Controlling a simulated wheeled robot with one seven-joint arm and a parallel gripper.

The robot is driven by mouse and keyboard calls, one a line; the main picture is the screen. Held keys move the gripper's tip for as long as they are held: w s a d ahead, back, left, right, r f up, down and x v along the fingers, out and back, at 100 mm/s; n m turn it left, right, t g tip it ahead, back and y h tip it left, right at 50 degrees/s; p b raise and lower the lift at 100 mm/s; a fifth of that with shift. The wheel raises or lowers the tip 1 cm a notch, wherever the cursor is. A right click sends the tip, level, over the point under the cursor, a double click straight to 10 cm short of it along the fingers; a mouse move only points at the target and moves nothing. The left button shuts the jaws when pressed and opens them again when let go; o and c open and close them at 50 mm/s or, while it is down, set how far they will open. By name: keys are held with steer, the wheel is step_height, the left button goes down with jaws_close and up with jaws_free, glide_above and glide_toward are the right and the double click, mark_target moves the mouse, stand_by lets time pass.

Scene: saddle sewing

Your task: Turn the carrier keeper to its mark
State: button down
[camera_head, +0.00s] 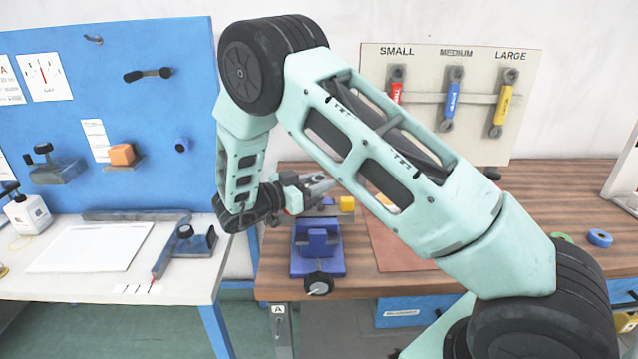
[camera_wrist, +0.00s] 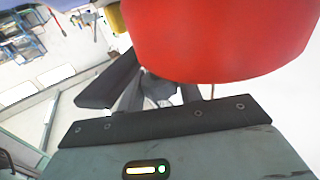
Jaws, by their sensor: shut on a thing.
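My gripper (camera_head: 318,185) is above and behind the blue vise (camera_head: 318,262) at the left part of the wooden bench. In the wrist view its dark fingers (camera_wrist: 155,92) point away from the camera and are shut on a small grey part (camera_wrist: 160,88), mostly hidden between them. A large red rounded body (camera_wrist: 220,35) fills the upper right of the wrist view, close to the camera, and a thin brown strand (camera_wrist: 212,90) shows below it. I cannot make out which part is the carrier keeper, nor its mark.
A brown sheet (camera_head: 400,245) lies on the bench (camera_head: 530,205), with blue tape (camera_head: 599,238) at the right. A blue pegboard (camera_head: 110,75) stands behind the white left table (camera_head: 75,280). Red, blue and yellow-handled tools hang behind.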

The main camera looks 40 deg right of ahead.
steer(key=c, duration=0.9)
jaws_free()
steer(key=shift+c, duration=0.2)
steer(key=a+b, duration=0.4)
steer(key=a, duration=1.3)
steer(key=shift+w+a+b, duration=0.2)
steer(key=shift+w+b, duration=0.1)
steer(key=shift+w, duration=0.05)
